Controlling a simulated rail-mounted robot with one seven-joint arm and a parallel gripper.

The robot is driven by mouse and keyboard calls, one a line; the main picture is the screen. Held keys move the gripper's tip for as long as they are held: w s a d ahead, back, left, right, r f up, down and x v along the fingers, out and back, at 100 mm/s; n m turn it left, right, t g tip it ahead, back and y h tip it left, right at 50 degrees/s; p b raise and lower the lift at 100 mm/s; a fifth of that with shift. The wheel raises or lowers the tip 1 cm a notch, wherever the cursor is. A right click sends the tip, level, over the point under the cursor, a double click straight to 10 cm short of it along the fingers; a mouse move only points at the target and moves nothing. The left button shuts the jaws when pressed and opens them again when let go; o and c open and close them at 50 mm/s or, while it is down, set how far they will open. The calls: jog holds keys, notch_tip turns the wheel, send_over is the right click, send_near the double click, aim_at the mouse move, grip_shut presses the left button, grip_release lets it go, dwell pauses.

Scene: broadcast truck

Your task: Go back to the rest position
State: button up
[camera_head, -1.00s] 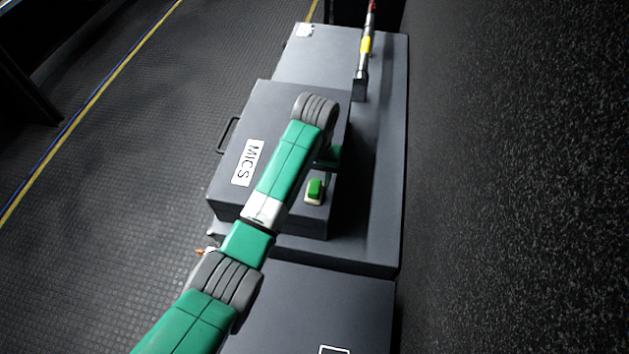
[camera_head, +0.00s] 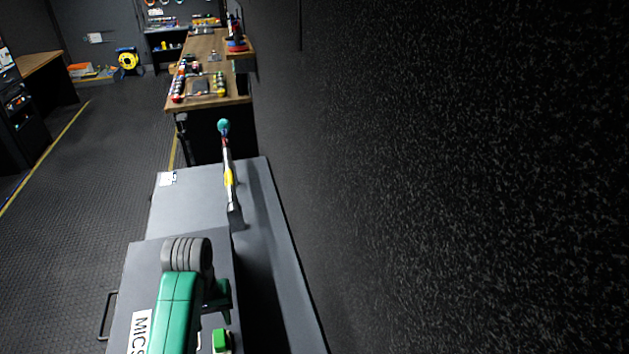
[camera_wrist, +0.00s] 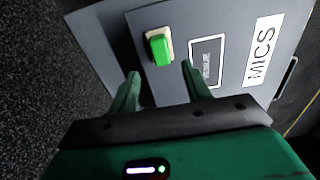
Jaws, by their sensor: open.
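My gripper (camera_wrist: 160,78) is open in the wrist view, its two green fingers apart with nothing between them. Beyond the fingertips is a green button on a pale base (camera_wrist: 159,46), on a grey case labelled MICS (camera_wrist: 215,20). In the head view my green arm reaches over the MICS case (camera_head: 140,262), and the green button (camera_head: 221,341) shows at the bottom edge.
The case stands on a longer grey surface (camera_head: 185,205), with an upright microphone-like thing with a teal ball top (camera_head: 229,175) behind it. A wooden workbench (camera_head: 210,60) with several items is further back. A dark wall (camera_head: 450,180) closes the right side; floor is open at left.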

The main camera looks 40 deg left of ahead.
aim_at(219, 338)
notch_tip(219, 338, down, 8)
jog(key=shift+s+f+b, duration=0.1)
jog(key=shift+b, duration=0.5)
jog(key=shift+r, duration=1.1)
